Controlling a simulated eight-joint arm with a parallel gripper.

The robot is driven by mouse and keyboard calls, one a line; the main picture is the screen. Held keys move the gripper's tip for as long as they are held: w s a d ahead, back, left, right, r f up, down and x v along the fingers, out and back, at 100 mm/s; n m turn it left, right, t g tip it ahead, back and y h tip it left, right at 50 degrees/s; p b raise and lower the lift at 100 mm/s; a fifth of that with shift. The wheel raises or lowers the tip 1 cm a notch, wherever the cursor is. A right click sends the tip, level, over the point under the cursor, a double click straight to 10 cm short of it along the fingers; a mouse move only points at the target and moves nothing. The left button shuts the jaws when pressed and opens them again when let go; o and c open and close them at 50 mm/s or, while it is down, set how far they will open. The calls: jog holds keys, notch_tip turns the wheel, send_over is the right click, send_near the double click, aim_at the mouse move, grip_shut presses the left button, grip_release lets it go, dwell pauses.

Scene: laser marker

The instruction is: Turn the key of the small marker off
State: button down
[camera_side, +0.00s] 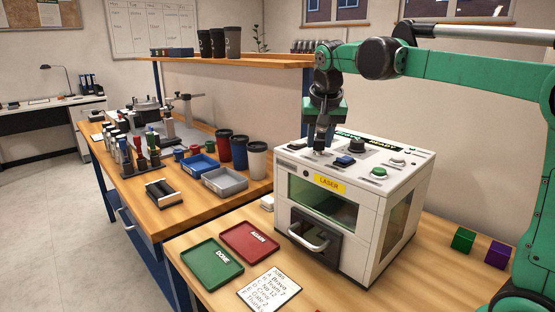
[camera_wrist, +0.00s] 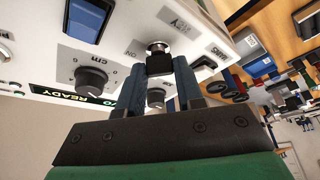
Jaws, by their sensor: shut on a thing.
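The small marker (camera_side: 380,222) is a white box with a yellow LASER label and a front door, standing on the wooden bench. My gripper (camera_side: 319,150) points down at the back left of its top panel. In the wrist view my gripper (camera_wrist: 159,70) has its two fingers closed around the black key (camera_wrist: 159,62), which sits in a silver ring on the panel. Lettering that looks like ON stands beside the ring. The fingers partly hide the key, and its exact angle is hard to tell.
The panel also bears a black knob (camera_wrist: 91,80), a blue button (camera_side: 344,161) and a green button (camera_side: 378,172). A green DONE tray (camera_side: 200,258) and a red tray (camera_side: 262,231) lie in front left. Cups (camera_side: 257,160) stand behind on the other bench.

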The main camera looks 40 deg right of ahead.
jog(key=n+y, duration=0.1)
jog(key=n, duration=0.3)
jog(key=shift+d+t, duration=0.1)
jog(key=shift+t, duration=0.3)
jog(key=n+y, duration=0.2)
jog(key=n, duration=0.2)
jog(key=shift+d+n, duration=0.1)
jog(key=shift+n, duration=0.2)
jog(key=n+y, duration=0.2)
jog(key=n, duration=0.2)
jog(key=shift+d+n+g+y, duration=0.1)
jog(key=shift+n+g+y, duration=0.2)
jog(key=shift+n, duration=0.95)
jog(key=shift+n+g+y, duration=0.1)
jog(key=shift+n+y, duration=0.3)
jog(key=shift+n, duration=0.85)
jog(key=c, duration=0.6)
grip_release()
jog(key=shift+o, duration=0.2)
